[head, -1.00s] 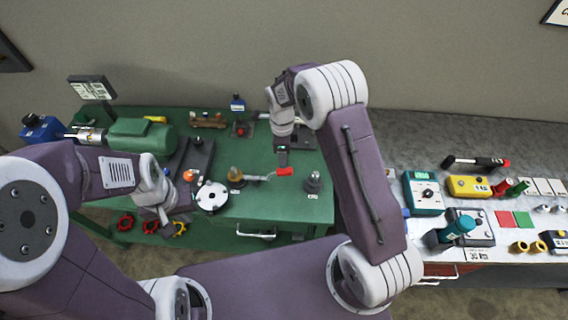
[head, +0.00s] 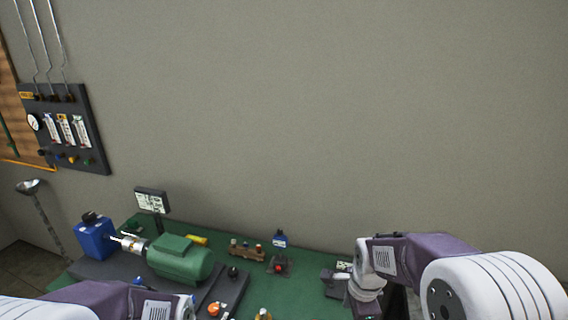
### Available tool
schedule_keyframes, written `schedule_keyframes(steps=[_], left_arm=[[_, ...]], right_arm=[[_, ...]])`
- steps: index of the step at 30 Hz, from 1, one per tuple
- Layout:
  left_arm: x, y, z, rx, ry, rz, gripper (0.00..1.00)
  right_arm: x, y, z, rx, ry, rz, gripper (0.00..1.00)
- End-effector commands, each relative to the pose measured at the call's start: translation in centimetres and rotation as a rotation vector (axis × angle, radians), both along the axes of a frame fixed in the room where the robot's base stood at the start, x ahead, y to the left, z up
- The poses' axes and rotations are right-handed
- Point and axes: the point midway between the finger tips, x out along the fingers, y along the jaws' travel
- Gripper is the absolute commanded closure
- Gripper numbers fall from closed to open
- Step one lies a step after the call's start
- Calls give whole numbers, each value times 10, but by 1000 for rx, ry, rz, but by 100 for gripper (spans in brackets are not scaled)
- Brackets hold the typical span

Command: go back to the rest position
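My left arm comes in at the bottom left, over the front of the green table (head: 272,299). Its gripper is below the picture edge or hidden. My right arm comes in from the right, bent over the right end of the green table. My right gripper (head: 360,306) points down by the table's right side, and its fingers are too small and partly cut off to judge. I cannot see anything held.
A green motor (head: 180,259) and a blue container (head: 95,238) stand at the table's left. A small display (head: 151,200) rises behind them. A red button box (head: 279,265) and a blue bottle (head: 280,240) stand at the back. A dark gauge panel (head: 66,130) hangs on the wall.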

Motion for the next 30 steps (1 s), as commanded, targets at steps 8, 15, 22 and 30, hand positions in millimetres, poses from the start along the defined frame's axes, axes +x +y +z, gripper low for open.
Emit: schedule_keyframes(steps=[8, 15, 22, 30], left_arm=[[0, 0, -5, 0, 0, 0, 100], [0, 0, -5, 0, 0, 0, 100], [0, 0, -5, 0, 0, 0, 100], [0, 0, -5, 0, 0, 0, 100]], right_arm=[[-105, -9, -32, -104, 33, 985, 51], [-107, -8, -37, -167, 10, 1448, 51], [-107, -8, -37, -170, 10, 1479, 51], [-106, -8, -37, -170, 10, 1477, 51]])
